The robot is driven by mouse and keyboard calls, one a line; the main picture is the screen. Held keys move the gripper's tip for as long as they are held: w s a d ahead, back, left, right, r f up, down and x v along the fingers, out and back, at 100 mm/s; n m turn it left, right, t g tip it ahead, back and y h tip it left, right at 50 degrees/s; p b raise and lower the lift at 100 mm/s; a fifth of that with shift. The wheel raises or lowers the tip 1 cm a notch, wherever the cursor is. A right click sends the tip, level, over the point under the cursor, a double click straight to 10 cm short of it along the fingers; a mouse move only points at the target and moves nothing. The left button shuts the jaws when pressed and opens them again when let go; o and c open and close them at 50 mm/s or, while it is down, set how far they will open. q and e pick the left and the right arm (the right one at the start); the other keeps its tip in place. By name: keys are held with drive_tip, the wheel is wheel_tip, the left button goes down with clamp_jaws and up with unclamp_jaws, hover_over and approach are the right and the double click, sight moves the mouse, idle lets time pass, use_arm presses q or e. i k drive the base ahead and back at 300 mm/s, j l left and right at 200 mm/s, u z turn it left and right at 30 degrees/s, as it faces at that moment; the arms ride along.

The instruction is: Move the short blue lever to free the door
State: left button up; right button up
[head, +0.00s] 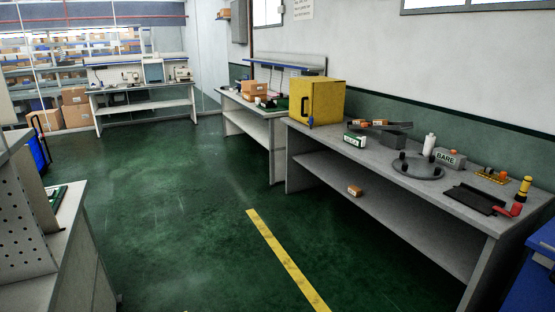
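A yellow cabinet (325,101) stands at the far left end of the grey bench along the right wall. Its door side (299,99) faces left and looks closed. A dark handle-like part shows on it. A small blue part, which looks like the short blue lever (310,122), is at the cabinet's lower front corner; its exact position is too small to tell. Neither of my grippers is in view, and nothing touches the cabinet.
The grey bench (459,184) also holds a round grey fixture (418,168), a block marked BARE (447,158), a white bottle (429,145) and a dark tray (474,199). A small box (355,190) lies on its lower shelf. The green floor (190,220) is clear, with a yellow stripe (285,260).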

sight(311, 119)
drive_tip(key=i+u, duration=0.2)
drive_tip(key=i, duration=0.3)
drive_tip(key=i+l+u, duration=0.2)
drive_tip(key=i, duration=0.3)
drive_tip(key=i+l+u, duration=0.25)
drive_tip(key=i, duration=0.2)
drive_tip(key=i+j, duration=0.1)
drive_tip(key=i, duration=2.25)
drive_tip(key=j+u, duration=0.05)
drive_tip(key=j, duration=0.05)
